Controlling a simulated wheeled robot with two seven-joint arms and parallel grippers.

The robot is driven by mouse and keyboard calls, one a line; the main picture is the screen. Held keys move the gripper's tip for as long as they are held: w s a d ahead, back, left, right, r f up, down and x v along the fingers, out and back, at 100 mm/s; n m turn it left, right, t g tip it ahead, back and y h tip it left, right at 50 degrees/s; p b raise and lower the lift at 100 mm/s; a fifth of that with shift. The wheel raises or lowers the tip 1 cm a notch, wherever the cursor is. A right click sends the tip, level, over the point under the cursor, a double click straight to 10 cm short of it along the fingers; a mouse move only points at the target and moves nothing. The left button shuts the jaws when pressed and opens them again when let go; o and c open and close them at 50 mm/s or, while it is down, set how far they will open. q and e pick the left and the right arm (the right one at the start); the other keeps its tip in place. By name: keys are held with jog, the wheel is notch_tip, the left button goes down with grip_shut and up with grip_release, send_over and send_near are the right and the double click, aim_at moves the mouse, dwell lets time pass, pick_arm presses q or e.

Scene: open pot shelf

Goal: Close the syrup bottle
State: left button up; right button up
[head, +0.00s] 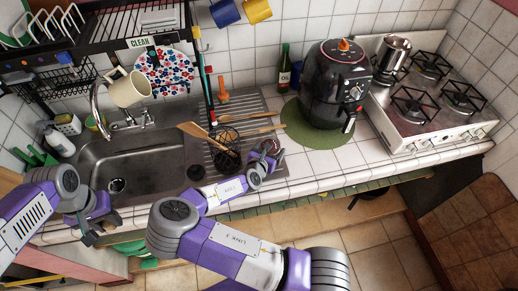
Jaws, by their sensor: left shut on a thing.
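A dark green bottle (284,67) with a pale label stands upright against the back wall, left of the air fryer. It is the only bottle of this kind that I see on the counter; I cannot read its label to tell whether it is the syrup bottle. Its neck is narrow, and I cannot tell if a cap is on it. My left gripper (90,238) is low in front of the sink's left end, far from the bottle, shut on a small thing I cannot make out. My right gripper (268,151) is over the counter right of the sink, its fingers too small to read.
A black air fryer (333,85) stands on a green round mat (297,129). A stove (432,100) with a metal pot (393,53) is at right. Wooden utensils (248,132) lie beside the sink (130,165). A dish rack (110,25) hangs above.

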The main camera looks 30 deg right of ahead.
aim_at(269, 135)
jog(key=shift+r, duration=0.1)
jog(key=c, duration=1)
pick_arm(q)
jog(key=shift+r+p, duration=0.75)
pick_arm(e)
notch_tip(269, 135, up, 10)
jog(key=o, duration=0.9)
jog(key=c, duration=1.1)
jog(key=shift+o, duration=0.2)
